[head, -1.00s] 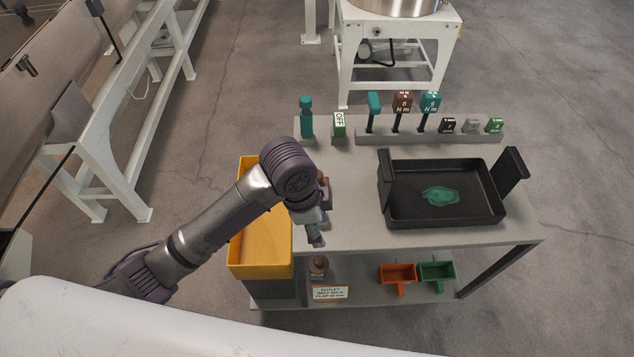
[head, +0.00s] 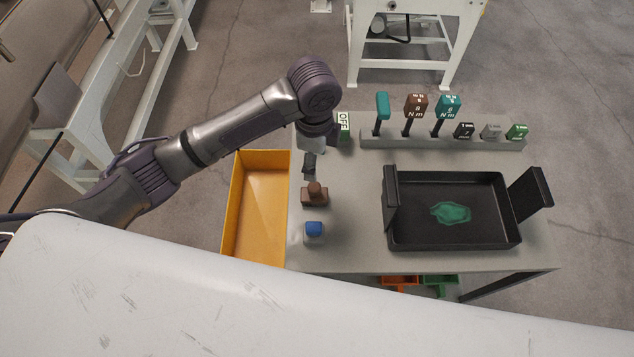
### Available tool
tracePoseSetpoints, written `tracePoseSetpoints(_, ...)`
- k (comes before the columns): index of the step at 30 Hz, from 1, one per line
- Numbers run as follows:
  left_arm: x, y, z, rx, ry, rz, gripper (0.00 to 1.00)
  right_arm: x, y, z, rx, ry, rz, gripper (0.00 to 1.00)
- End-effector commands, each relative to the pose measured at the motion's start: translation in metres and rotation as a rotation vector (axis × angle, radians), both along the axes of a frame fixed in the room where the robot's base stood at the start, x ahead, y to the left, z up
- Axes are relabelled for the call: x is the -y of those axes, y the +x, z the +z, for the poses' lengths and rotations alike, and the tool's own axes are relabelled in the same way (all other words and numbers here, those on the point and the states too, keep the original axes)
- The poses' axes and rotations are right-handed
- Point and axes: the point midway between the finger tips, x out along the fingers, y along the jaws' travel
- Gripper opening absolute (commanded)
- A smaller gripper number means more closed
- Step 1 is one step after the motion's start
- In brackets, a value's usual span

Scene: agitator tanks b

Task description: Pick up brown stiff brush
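The brown brush (head: 315,194), a brown block with a rounded knob on top, stands on the left part of the grey table (head: 345,250). My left arm reaches in from the left. My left gripper (head: 309,165) points down just behind the brush, apart from it in the picture. Only a small dark part of its fingers shows, so its opening is hidden. My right gripper is not in view.
A blue-capped item (head: 314,230) stands in front of the brush. A yellow bin (head: 258,210) is left of the table, and a black tray (head: 455,240) with a green patch is to the right. Behind is a rack (head: 440,143) of tools. Bare tabletop lies between brush and tray.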

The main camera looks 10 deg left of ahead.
Motion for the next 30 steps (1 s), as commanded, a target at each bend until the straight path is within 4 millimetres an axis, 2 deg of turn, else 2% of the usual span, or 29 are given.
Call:
tracePoseSetpoints(6,-0.001,-0.002,-0.044,-0.005,0.002,0.002,0.63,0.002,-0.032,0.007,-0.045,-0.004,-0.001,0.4)
tracePoseSetpoints(10,-0.001,-0.001,-0.063,-0.003,0.002,0.002,0.63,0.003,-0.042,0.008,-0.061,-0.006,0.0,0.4)
tracePoseSetpoints(14,-0.001,0.0,-0.071,0.0,0.002,0.001,0.63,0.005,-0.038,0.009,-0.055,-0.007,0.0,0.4)
tracePoseSetpoints(17,-0.001,0.0,-0.078,-0.002,0.002,0.001,0.63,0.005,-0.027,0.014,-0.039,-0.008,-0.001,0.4)
tracePoseSetpoints(21,-0.003,0.002,-0.099,-0.005,0.003,0.002,0.63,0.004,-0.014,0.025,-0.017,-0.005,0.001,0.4)
tracePoseSetpoints(25,-0.003,0.003,-0.117,-0.002,0.002,0.002,0.63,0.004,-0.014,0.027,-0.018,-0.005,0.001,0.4)
tracePoseSetpoints(30,-0.003,0.004,-0.125,0.001,0.002,0.0,0.63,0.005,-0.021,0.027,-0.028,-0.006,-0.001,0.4)
